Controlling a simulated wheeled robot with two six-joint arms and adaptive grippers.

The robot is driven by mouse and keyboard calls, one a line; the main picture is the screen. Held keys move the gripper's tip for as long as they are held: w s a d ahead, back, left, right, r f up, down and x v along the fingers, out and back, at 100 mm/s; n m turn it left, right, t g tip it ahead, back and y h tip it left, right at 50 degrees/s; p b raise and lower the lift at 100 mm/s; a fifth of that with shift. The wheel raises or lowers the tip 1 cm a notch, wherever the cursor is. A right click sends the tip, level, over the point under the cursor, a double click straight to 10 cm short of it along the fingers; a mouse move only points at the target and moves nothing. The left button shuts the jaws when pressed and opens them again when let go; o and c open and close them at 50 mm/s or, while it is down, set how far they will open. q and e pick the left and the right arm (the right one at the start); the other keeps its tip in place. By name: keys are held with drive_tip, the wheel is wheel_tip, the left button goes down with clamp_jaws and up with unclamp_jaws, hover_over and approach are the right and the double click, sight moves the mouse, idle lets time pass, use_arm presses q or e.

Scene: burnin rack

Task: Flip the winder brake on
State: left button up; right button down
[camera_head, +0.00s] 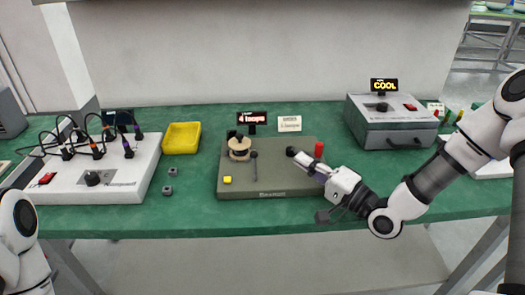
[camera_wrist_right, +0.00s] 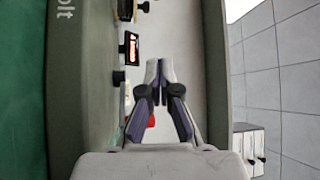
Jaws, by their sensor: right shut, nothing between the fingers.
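The winder is a grey-olive base (camera_head: 240,184) on the middle of the green bench. My right gripper (camera_head: 303,162) reaches in from the right over the base's right part, beside the red post. A black round knob (camera_head: 291,151) shows at its tips; I cannot tell whether they touch. In the wrist view its fingers (camera_wrist_right: 158,68) are together with nothing between them. No label shows which part is the brake. My left gripper is out of view.
A lit "4 loops" display (camera_head: 252,118) and a small sign (camera_head: 289,124) stand behind the winder. A yellow tray (camera_head: 182,137) and a white cabled panel (camera_head: 112,182) are left. A grey box (camera_head: 388,132) with a "COOL" display (camera_head: 384,85) stands right.

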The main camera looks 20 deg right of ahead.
sight(254, 167)
drive_tip(key=shift+w+a, duration=0.3)
drive_tip(key=shift+w, duration=0.25)
drive_tip(key=x, duration=0.8)
drive_tip(key=shift+w+a+b, duration=0.15)
drive_tip(key=shift+a+b, duration=0.05)
drive_tip(key=shift+b, duration=0.15)
drive_tip(key=shift+s+a+f, duration=0.15)
drive_tip(key=shift+s+a, duration=0.3)
drive_tip(key=shift+a, duration=0.15)
drive_tip(key=shift+s+a+f, duration=0.15)
drive_tip(key=shift+s+a, duration=0.25)
drive_tip(key=shift+a, duration=0.2)
drive_tip(key=shift+s+a, duration=0.25)
drive_tip(key=shift+s, duration=0.05)
